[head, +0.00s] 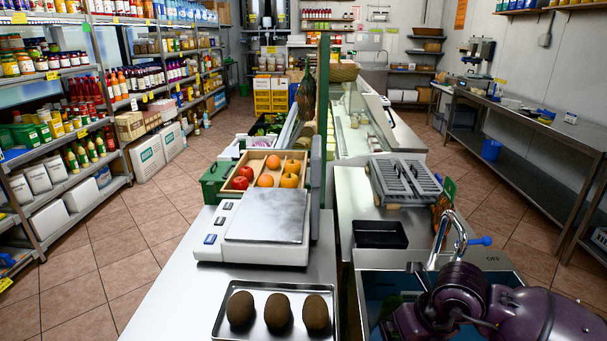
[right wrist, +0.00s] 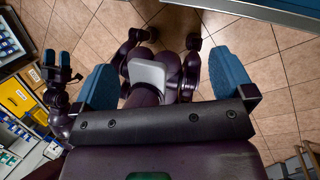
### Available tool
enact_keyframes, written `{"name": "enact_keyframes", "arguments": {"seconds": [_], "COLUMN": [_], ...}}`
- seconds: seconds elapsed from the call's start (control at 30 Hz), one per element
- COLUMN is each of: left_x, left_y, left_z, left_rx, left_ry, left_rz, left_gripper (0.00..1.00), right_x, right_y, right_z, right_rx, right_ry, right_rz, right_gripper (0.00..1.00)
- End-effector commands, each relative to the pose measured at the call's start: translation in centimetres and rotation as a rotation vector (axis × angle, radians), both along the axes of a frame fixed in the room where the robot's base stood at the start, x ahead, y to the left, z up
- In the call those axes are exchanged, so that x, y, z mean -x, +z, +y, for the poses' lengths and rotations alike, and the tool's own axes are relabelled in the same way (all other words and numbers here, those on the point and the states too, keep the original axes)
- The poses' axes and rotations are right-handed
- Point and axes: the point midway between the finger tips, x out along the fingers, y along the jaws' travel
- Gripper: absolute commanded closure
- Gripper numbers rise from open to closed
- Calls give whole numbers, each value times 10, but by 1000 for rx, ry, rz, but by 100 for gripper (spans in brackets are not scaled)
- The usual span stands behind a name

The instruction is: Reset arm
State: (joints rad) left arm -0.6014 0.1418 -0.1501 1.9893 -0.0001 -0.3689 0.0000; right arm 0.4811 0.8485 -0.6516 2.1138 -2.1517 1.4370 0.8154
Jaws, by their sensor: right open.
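My right arm (head: 460,295) is the dark purple one at the lower right of the head view, above the sink; its gripper cannot be made out there. In the right wrist view my right gripper (right wrist: 165,78) has its two blue fingers wide apart, with nothing between them. Beyond it are the tiled floor and my own base. My left gripper (right wrist: 57,59) shows small at the left of the right wrist view, its two blue fingertips apart and nothing visible between them. My left arm is not in the head view.
The sink (head: 380,285) with its curved tap (head: 446,235) is close to my right arm. A metal tray (head: 222,325) with three kiwis, a scale (head: 265,225) and a wooden fruit crate (head: 247,194) stand on the left counter. Floor is clear at left.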

Motion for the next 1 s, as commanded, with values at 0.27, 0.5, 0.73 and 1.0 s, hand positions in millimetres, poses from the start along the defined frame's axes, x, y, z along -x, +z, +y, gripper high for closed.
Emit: {"name": "enact_keyframes", "arguments": {"seconds": [0.27,0.5,0.73,1.0], "left_x": [-7,-1,5,2], "left_y": [5,2,-2,-1], "left_z": [-1,0,1,1], "left_rx": [0,-1,-1,-2], "left_ry": [-4,-1,3,1], "left_rz": [-15,-5,10,5], "left_gripper": [40,40,40,40], "right_x": [2,-7,-38,-65], "right_y": [54,116,141,77], "right_z": [74,105,79,3], "right_rx": [-552,-1118,-1557,-1821], "right_ry": [151,23,-369,-1103], "right_rz": [-35,-61,-66,26], "right_gripper": [0,0,0,0]}}
